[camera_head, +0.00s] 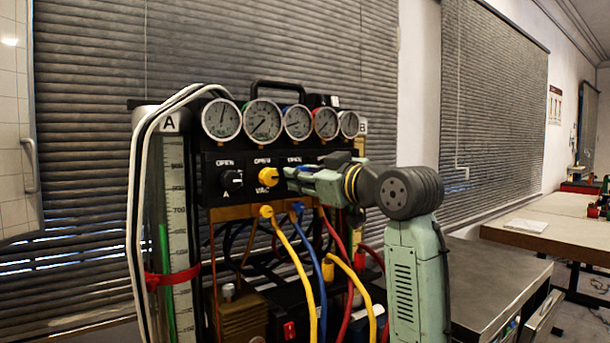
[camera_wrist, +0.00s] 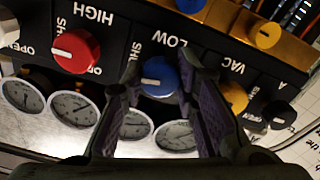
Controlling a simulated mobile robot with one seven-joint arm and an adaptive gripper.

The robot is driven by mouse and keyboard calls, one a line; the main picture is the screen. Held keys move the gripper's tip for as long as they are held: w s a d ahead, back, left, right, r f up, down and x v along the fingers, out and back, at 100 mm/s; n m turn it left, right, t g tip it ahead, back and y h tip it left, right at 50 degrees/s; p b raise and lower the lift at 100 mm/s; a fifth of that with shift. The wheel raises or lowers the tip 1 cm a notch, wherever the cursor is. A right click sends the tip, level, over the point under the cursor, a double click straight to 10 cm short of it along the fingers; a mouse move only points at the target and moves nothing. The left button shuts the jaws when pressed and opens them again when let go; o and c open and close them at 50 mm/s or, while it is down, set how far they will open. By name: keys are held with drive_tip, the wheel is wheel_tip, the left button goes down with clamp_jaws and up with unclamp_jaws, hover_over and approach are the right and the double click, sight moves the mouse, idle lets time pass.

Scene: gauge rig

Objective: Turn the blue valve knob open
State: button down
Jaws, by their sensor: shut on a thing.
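The blue valve knob (camera_wrist: 160,77) shows in the wrist view on the black panel, near the "LOW" label. Its white mark lies roughly horizontal there, towards the left side of the knob. My gripper (camera_wrist: 160,71) has one finger on each side of the knob and is shut on it. In the head view my gripper (camera_head: 292,175) reaches in from the right to the panel, just right of the yellow "VAC" knob (camera_head: 268,177). There the arm and fingers hide most of the blue knob.
A red knob (camera_wrist: 76,51) and the yellow knob (camera_wrist: 235,97) flank the blue one closely. A black knob (camera_head: 232,180) sits further left. A row of round gauges (camera_head: 263,120) stands above the panel. Yellow, blue and red hoses (camera_head: 295,265) hang below.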

drive_tip(key=shift+n, duration=7.8)
drive_tip(key=c, duration=1.2)
unclamp_jaws()
drive_tip(key=shift+c, duration=0.2)
drive_tip(key=shift+s+d, duration=0.1)
drive_tip(key=v, duration=1.1)
drive_tip(key=shift+s+d, duration=0.2)
drive_tip(key=shift+s, duration=0.15)
